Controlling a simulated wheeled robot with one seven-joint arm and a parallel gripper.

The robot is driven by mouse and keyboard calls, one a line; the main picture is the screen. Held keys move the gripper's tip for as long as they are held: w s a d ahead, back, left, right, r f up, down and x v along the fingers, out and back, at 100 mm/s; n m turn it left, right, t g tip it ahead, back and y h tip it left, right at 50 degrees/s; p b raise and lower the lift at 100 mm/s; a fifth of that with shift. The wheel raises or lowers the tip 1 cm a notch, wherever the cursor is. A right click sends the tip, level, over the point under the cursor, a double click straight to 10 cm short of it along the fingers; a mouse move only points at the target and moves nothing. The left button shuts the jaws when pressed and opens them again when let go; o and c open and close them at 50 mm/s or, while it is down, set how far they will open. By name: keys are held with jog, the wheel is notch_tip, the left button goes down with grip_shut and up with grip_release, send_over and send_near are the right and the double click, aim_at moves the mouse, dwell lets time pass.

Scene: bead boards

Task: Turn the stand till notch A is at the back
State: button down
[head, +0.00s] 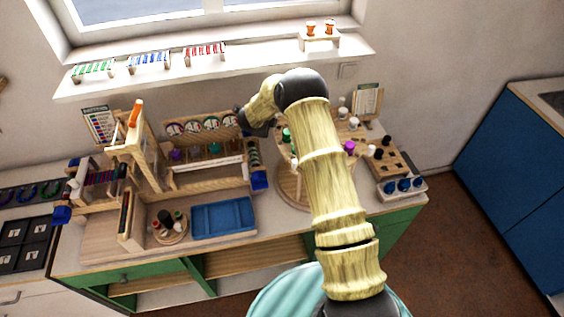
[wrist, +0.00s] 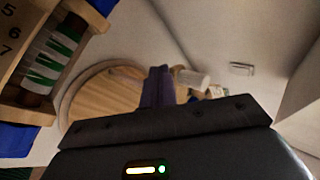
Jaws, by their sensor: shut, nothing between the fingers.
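A large round wooden stand (head: 288,186) is on the right part of the bench, partly hidden behind my arm. In the wrist view a round, rimmed wooden disc (wrist: 105,95) lies beyond my fingers. A smaller round wooden stand (head: 171,238) with several little bottles is at the front left. I cannot tell which stand carries notch A; no notch letter is readable. My gripper, dark at the arm's end in the head view, is above the bench. In the wrist view its fingers (wrist: 158,88) are together and empty, overlapping the disc's right side; contact cannot be told.
A wooden rack with round dials (head: 208,125) stands left of my gripper. A blue tray (head: 223,217) lies at the front. A peg block (head: 392,162) and a white holder with blue knobs (head: 403,188) are at the right. A numbered wooden frame (wrist: 20,60) is close at left.

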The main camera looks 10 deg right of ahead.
jog(key=shift+w+d, duration=0.1)
jog(key=shift+d, duration=0.1)
dwell(0.4)
jog(key=shift+a, duration=0.1)
jog(key=s+a+r+b, duration=0.4)
jog(key=s+a+r, duration=0.2)
jog(key=s+a, duration=0.1)
jog(key=shift+s+a+r, duration=0.4)
jog(key=shift+a, duration=0.1)
jog(key=shift+w, duration=0.1)
